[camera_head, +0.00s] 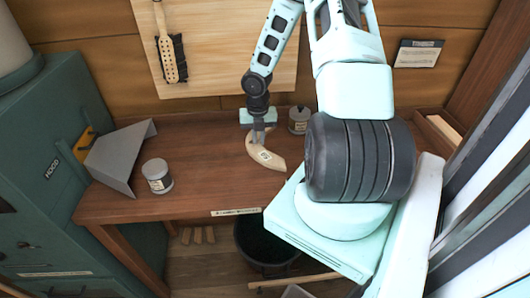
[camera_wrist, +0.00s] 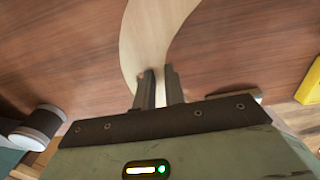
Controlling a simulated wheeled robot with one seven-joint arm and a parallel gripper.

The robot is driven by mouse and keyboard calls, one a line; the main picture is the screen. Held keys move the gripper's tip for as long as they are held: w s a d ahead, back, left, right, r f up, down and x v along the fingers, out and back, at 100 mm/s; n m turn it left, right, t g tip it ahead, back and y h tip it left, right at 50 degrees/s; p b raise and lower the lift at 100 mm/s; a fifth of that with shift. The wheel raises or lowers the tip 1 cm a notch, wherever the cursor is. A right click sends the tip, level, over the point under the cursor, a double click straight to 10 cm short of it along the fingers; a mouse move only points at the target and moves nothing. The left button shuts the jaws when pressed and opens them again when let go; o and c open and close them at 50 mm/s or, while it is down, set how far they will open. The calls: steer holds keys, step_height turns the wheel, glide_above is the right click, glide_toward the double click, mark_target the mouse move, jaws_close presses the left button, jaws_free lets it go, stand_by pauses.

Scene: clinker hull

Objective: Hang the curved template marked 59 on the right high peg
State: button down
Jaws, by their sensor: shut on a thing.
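The curved template (camera_head: 266,156) is a pale wooden piece with a small label, too small to read, over the bench top in the head view. It also shows in the wrist view (camera_wrist: 150,30), running away from the fingers. My gripper (camera_head: 258,138) is shut on the template near one end; its two fingers (camera_wrist: 160,88) pinch the pale wood. I cannot tell whether the template touches the bench. A pale wooden board (camera_head: 220,60) is on the back wall, with a brush hanging on its left part. The right high peg does not show; my arm covers part of the wall.
The brown bench (camera_head: 210,165) holds a labelled tin (camera_head: 157,176) at left, another tin (camera_head: 298,120) behind the template, and a grey angled sheet (camera_head: 118,158). A dark bucket (camera_head: 265,245) stands below the front edge. The bench between the left tin and template is clear.

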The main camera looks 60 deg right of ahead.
steer(key=shift+f, duration=2.9)
steer(key=shift+f, duration=0.15)
steer(key=shift+f, duration=0.1)
steer(key=c, duration=1.5)
jaws_free()
steer(key=shift+f+b, duration=0.1)
steer(key=shift+b, duration=0.2)
